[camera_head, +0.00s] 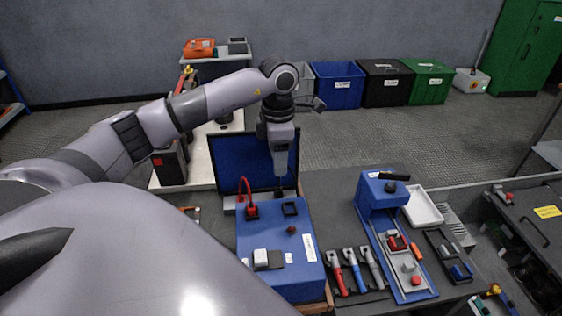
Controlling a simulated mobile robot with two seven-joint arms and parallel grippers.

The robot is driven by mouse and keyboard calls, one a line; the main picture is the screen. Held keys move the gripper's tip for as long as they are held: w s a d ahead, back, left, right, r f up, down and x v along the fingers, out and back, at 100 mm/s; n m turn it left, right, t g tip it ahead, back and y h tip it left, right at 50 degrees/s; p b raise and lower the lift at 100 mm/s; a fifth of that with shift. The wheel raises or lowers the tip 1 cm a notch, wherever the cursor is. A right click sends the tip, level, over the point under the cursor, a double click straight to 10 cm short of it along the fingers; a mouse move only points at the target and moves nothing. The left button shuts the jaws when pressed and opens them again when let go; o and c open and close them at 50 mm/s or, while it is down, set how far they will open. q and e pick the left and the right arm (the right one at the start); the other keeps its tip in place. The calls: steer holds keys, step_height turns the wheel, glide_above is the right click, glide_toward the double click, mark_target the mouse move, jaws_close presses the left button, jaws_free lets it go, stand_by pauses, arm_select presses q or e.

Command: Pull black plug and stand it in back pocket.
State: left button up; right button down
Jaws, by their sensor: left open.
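The blue capacitor unit (272,238) stands on the bench in front of a dark blue upright panel. A red plug (251,210) with a looped red cable sits at its back left. A black square socket (290,209) at its back right looks empty. My left gripper (280,180) points down over the grey pocket strip (229,202) behind the unit, and is open. A small dark piece, apparently the black plug (279,191), is upright right under the fingertips at the strip. The fingers partly hide it, so I cannot tell how deep it sits. My right gripper is out of view.
Hand tools (355,270) lie right of the unit. A blue press-like stand (381,193) and a white tray (422,208) are farther right. The blue upright panel (232,160) stands close behind my gripper. Bins line the far wall.

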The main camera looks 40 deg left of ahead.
mark_target(279, 183)
arm_select(q)
steer(key=shift+f, duration=0.1)
steer(key=shift+f+b, duration=0.8)
steer(key=shift+f, duration=0.05)
step_height(279, 183, down, 7)
steer(key=b, duration=0.5)
steer(key=shift+f, duration=0.1)
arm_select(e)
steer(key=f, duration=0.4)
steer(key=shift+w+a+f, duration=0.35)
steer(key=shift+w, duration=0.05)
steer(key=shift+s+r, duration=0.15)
arm_select(q)
jaws_close()
steer(key=shift+r+p, duration=0.2)
steer(key=shift+p, duration=0.15)
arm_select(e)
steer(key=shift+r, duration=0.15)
